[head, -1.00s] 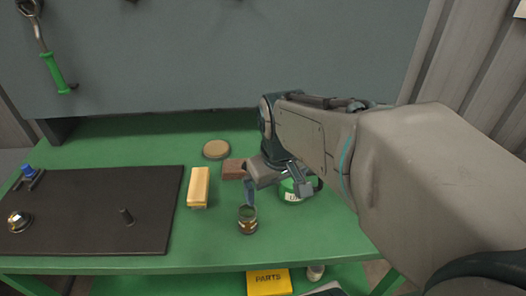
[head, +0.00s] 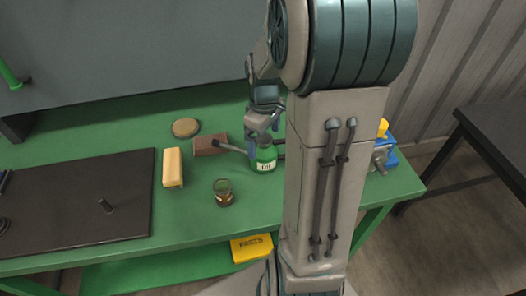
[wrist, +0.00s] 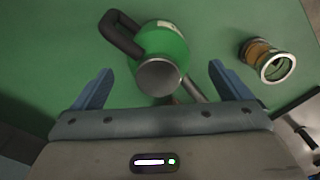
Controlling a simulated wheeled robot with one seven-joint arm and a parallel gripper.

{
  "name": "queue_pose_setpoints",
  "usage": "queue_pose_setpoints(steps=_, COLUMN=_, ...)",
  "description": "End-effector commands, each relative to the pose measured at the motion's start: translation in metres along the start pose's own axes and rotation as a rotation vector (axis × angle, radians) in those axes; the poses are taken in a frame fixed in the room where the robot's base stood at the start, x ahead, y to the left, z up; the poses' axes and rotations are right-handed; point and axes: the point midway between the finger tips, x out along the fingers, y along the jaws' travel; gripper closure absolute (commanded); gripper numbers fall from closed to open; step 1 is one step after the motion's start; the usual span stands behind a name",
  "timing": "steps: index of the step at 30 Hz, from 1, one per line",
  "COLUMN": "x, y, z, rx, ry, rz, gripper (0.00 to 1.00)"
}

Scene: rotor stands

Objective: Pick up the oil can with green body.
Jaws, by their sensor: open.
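The oil can (head: 265,157) has a green body with a pale label and stands upright on the green workbench. In the wrist view the oil can (wrist: 163,50) shows from above, with a dark handle at its left, a grey top and a thin spout partly hidden toward my gripper. My gripper (wrist: 160,88) is open, with one blue finger on each side of the can's grey top. In the head view my gripper (head: 263,135) is just at the can, partly covering its upper part.
A glass jar (head: 223,192) with brown contents stands in front of the can. A brown block (head: 210,145), a yellow block (head: 173,168) and a round tan disc (head: 186,127) lie left of it. A dark mat (head: 70,205) with a peg covers the bench's left. A blue-and-yellow item (head: 386,145) stands right.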

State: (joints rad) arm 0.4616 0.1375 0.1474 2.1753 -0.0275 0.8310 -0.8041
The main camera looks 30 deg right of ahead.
Motion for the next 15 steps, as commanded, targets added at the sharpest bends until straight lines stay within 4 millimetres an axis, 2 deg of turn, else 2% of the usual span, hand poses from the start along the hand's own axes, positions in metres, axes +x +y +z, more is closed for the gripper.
queue_pose_setpoints(steps=8, x=0.019, y=0.0, z=0.0, rx=0.001, ry=-0.001, rz=-0.002, gripper=0.03)
queue_pose_setpoints(steps=15, x=0.051, y=0.002, z=-0.002, rx=0.001, ry=-0.003, rz=-0.003, gripper=0.03)
